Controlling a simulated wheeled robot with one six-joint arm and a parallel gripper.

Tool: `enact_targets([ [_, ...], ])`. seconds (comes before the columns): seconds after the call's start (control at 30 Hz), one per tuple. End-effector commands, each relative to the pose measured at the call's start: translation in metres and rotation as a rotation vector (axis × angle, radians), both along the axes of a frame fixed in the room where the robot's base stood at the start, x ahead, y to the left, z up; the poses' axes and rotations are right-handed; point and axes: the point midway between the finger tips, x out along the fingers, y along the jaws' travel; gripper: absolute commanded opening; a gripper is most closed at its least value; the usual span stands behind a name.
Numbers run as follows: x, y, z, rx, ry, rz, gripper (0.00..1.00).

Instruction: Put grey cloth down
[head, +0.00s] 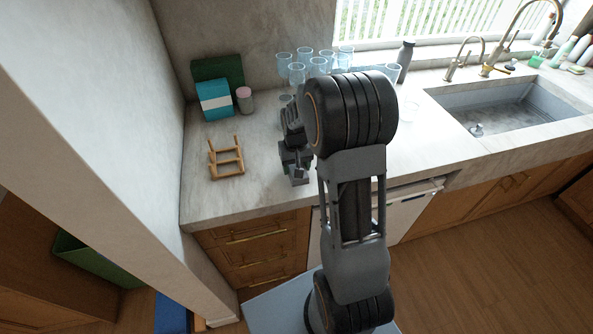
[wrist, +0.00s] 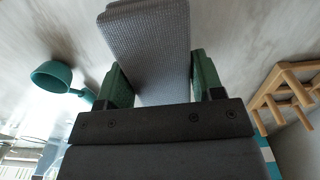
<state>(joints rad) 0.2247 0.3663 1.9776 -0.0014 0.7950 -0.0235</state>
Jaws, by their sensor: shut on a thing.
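The grey cloth (wrist: 148,45) is a folded, textured strip in the wrist view. It runs between the two green-padded fingers of my gripper (wrist: 162,82), which is shut on it. In the head view my gripper (head: 295,158) is low over the counter, right of the wooden rack. There the cloth is hard to tell apart from the grey gripper parts. I cannot tell whether the cloth touches the counter.
The wooden rack (head: 226,160) stands left of my gripper. Behind it are a teal box (head: 213,101), a green box (head: 220,70) and a pink-lidded jar (head: 244,100). Several glasses (head: 297,72) stand behind my arm. A teal ladle-like item (wrist: 53,76) lies nearby. The sink (head: 500,108) is right.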

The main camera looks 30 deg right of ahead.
Motion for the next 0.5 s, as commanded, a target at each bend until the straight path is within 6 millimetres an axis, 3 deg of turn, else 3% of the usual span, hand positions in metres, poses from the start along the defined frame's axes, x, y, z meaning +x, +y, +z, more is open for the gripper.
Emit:
enact_targets([
  [0.2, -0.001, 0.0, -0.026, 0.001, 0.003, 0.0, 0.39],
  [0.5, -0.001, 0.0, -0.03, 0.0, 0.001, 0.0, 0.39],
])
